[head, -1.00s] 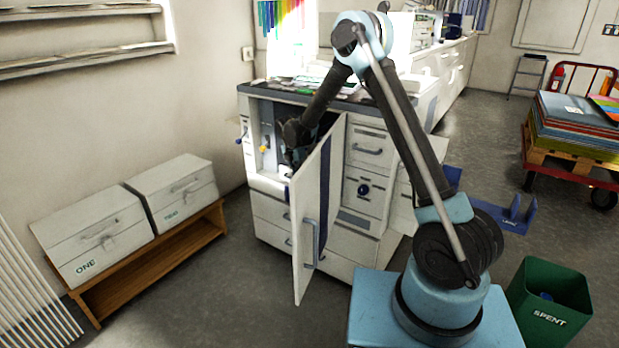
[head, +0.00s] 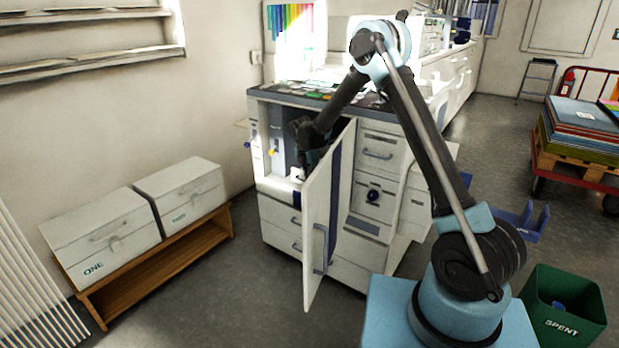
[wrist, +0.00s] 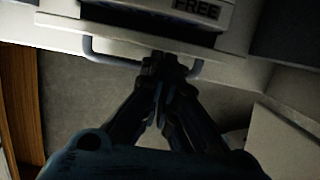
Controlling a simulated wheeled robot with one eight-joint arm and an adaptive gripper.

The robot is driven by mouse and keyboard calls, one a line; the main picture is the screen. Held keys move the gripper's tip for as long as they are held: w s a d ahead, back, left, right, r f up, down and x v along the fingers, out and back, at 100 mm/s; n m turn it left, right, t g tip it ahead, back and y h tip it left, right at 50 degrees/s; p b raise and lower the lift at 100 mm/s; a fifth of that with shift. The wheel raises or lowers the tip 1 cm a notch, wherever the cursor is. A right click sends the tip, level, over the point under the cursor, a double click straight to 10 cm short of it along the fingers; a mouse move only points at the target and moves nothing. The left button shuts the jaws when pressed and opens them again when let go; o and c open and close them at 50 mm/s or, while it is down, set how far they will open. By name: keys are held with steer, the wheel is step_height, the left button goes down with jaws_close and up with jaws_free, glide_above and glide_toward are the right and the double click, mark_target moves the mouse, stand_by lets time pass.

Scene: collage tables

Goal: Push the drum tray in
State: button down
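In the head view my gripper (head: 303,170) reaches into the open left bay of the white cabinet (head: 280,210). The open door (head: 325,225) partly hides that bay. In the wrist view my gripper (wrist: 166,62) has its fingers drawn together at the tips. They lie across the middle of a blue-grey bar handle (wrist: 112,58) on a pale front, which I take to be the drum tray (wrist: 125,25). The fingers hide the middle of the handle, and I cannot see firm contact. How far the tray sticks out is hidden in the head view.
The door stands open toward me, close to my arm. Two white boxes (head: 105,235) sit on a low wooden bench (head: 165,270) at left. A green SPENT bin (head: 560,325) stands at right, and a loaded cart (head: 585,165) behind it. Floor between bench and cabinet is clear.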

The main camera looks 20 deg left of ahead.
steer(key=s+a+r+m+t+y, duration=0.1)
steer(key=s+a+r, duration=0.15)
steer(key=r, duration=0.55)
steer(key=s+a+r+m+t+y, duration=0.1)
steer(key=s+a+r, duration=0.15)
steer(key=r, duration=0.55)
steer(key=s+d+r+m+t+y, duration=0.2)
steer(key=s+d+r+m, duration=0.5)
steer(key=d+r, duration=0.45)
steer(key=s+d+r+m+t+y, duration=0.2)
steer(key=s+d+r+m, duration=0.6)
steer(key=d, duration=0.6)
steer(key=s+d+f+m+g+h, duration=0.1)
steer(key=s+d+f+m+h, duration=0.2)
steer(key=d, duration=0.6)
steer(key=s+d+f+m+g, duration=0.1)
steer(key=s+d+f+m, duration=0.3)
steer(key=d, duration=0.6)
steer(key=s+d+f+m+g+h, duration=0.1)
steer(key=s+d+f+m, duration=0.3)
steer(key=s, duration=0.4)
steer(key=s+d+f+m+g+h, duration=0.1)
steer(key=s+d+f+m+g, duration=0.2)
steer(key=s+d+f, duration=0.4)
steer(key=shift+s+f+m, duration=0.4)
steer(key=shift+f, duration=0.4)
